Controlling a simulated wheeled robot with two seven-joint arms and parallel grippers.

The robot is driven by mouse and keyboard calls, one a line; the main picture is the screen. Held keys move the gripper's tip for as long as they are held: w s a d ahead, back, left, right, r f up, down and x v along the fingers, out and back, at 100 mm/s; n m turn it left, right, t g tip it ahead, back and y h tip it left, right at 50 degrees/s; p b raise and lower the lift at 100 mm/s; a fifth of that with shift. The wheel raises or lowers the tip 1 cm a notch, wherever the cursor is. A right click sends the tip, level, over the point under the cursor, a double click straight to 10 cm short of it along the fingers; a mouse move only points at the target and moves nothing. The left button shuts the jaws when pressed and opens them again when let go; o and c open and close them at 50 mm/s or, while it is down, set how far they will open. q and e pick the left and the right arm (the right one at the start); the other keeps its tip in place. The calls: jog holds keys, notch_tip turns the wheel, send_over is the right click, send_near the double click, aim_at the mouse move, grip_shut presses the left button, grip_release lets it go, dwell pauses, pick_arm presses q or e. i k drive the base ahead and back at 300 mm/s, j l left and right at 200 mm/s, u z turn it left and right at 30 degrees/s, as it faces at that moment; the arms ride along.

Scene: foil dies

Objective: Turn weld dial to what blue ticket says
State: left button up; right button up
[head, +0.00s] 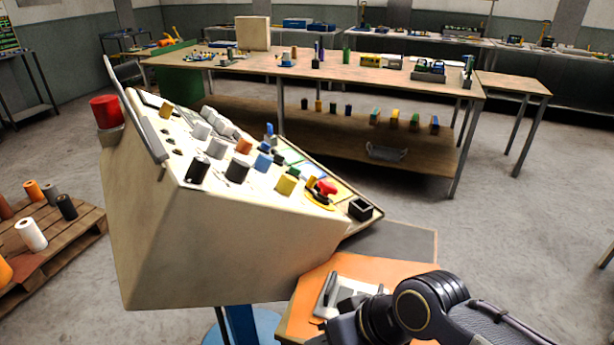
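A slanted cream control console (225,250) stands left of centre, seen from its side. Its face carries several knobs: black (237,171), yellow (287,184), blue (263,160), orange (243,146) and pale grey ones (216,148). Their labels and pointers are too small to read, so I cannot tell which is the weld dial. Coloured flat patches lie at the console's far right part; I cannot make out a blue ticket or its writing. My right arm comes in at the lower right; its gripper end is dark and hard to make out. My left gripper is not in view.
A red mushroom button (327,187) on a yellow base sits at the console's right. A red lamp (105,112) is at its upper left. An orange-topped stand (300,317) lies by my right arm. A pallet (85,237) with rolls is left; a wooden workbench (350,75) stands behind.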

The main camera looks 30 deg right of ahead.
aim_at(286, 185)
jog(key=k+l+u, duration=0.1)
jog(key=k+l, duration=0.2)
jog(key=l, duration=0.2)
jog(key=k+l, duration=0.3)
jog(key=l, duration=0.15)
jog(key=k+l+u, duration=0.15)
jog(key=k+l, duration=0.2)
jog(key=l, duration=0.15)
jog(key=l+u, duration=0.1)
jog(key=l, duration=0.5)
jog(key=k+l+u, duration=0.1)
jog(key=l, duration=0.5)
jog(key=k+l+u, duration=0.1)
jog(key=l, duration=0.55)
jog(key=i+l, duration=0.25)
jog(key=i+l+u, duration=0.15)
jog(key=l, duration=0.25)
jog(key=i+l, duration=0.35)
jog(key=u, duration=0.05)
